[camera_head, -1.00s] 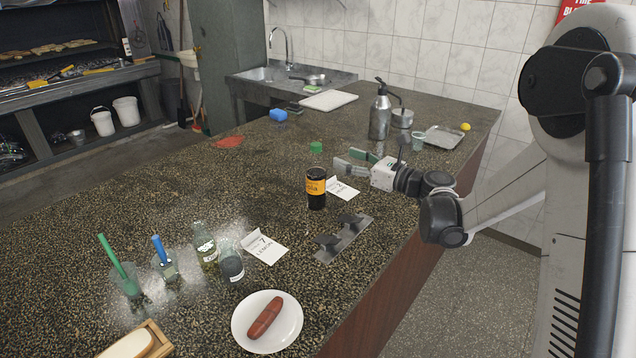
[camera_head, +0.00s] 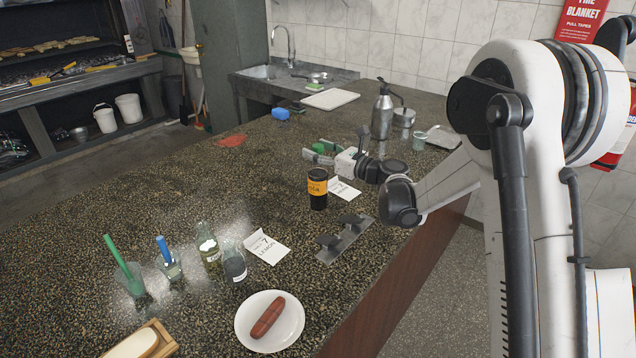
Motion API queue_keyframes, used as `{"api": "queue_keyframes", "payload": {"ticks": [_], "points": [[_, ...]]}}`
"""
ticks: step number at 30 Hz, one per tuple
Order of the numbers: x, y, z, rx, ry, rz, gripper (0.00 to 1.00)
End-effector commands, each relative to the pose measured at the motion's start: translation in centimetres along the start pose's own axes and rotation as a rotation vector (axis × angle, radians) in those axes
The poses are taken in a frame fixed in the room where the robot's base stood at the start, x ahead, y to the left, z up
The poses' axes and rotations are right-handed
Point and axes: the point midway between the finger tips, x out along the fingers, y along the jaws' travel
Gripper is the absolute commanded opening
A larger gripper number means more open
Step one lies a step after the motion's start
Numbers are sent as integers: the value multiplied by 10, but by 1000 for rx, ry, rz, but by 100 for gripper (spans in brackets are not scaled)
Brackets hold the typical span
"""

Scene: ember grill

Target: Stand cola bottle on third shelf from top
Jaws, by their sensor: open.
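The dark cola bottle (camera_head: 317,195), short with an orange label, stands upright on the speckled counter (camera_head: 130,215). Its label is only partly readable. My gripper (camera_head: 316,153) is open just behind and above the bottle in the picture, with its fingers pointing left. A small green object (camera_head: 321,147) is at the fingertips, and I cannot tell whether it lies between them or behind them. The bottle appears apart from the fingers. I cannot make out which shelf is the third from top.
A metal pump bottle (camera_head: 382,112) stands behind my gripper. The counter's left-middle is clear.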

Motion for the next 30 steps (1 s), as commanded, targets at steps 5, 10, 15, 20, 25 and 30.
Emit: {"api": "queue_keyframes", "payload": {"ticks": [5, 10, 15, 20, 25, 30], "points": [[0, 0, 0, 0, 0, -1, 48], [0, 0, 0, 0, 0, -1, 28], [0, 0, 0, 0, 0, -1, 5], [0, 0, 0, 0, 0, -1, 0], [0, 0, 0, 0, 0, -1, 0], [0, 0, 0, 0, 0, -1, 0]]}}
